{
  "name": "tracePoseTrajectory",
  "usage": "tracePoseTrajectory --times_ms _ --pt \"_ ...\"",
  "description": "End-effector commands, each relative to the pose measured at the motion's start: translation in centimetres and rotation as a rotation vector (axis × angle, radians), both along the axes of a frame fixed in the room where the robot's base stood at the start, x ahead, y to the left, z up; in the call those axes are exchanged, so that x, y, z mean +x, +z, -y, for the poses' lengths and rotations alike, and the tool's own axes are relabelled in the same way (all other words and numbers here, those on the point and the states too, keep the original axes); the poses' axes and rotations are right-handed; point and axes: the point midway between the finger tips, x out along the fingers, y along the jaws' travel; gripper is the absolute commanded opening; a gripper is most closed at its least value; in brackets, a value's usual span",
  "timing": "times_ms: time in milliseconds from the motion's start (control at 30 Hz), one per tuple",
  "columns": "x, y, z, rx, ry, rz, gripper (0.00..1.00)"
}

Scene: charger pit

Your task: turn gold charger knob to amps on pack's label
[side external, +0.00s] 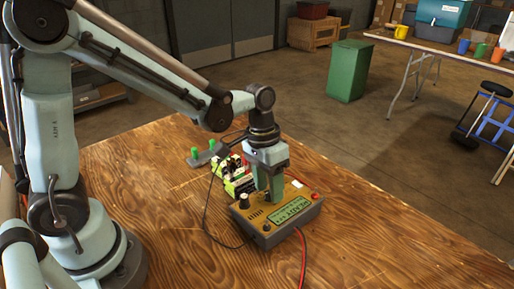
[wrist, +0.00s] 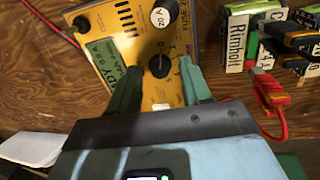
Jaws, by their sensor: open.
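The gold charger (side external: 268,227) sits on the wooden table, with a green display and a red cable. In the wrist view the charger (wrist: 150,98) shows a dark round knob (wrist: 159,66) with a light pointer mark. My gripper (wrist: 160,82) is open, a green finger on each side of this knob; I cannot tell whether they touch it. In the side view my gripper (side external: 274,190) points down over the charger and hides that knob. The battery packs (side external: 238,185) stand behind the charger.
A second knob with a white top (wrist: 160,17) is near my gripper. Red connectors (wrist: 268,98) lie beside the packs. A grey piece with green posts (side external: 203,157) is behind, and a black cable loops left of the charger. The table's front right is clear.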

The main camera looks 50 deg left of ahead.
Motion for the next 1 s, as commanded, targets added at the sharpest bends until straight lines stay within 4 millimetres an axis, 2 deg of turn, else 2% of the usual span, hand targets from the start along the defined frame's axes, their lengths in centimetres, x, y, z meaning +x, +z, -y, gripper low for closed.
tracePoseTrajectory --times_ms 367,667,700,1000 --pt "-0.02 -0.41 0.07 0.0 0.0 0.0 0.48" --pt "-0.02 -0.39 0.07 0.0 0.0 0.0 0.02" --pt "-0.02 -0.39 0.07 0.0 0.0 0.0 0.0" --pt "-0.02 -0.37 0.07 0.0 -0.028 0.005 0.0"
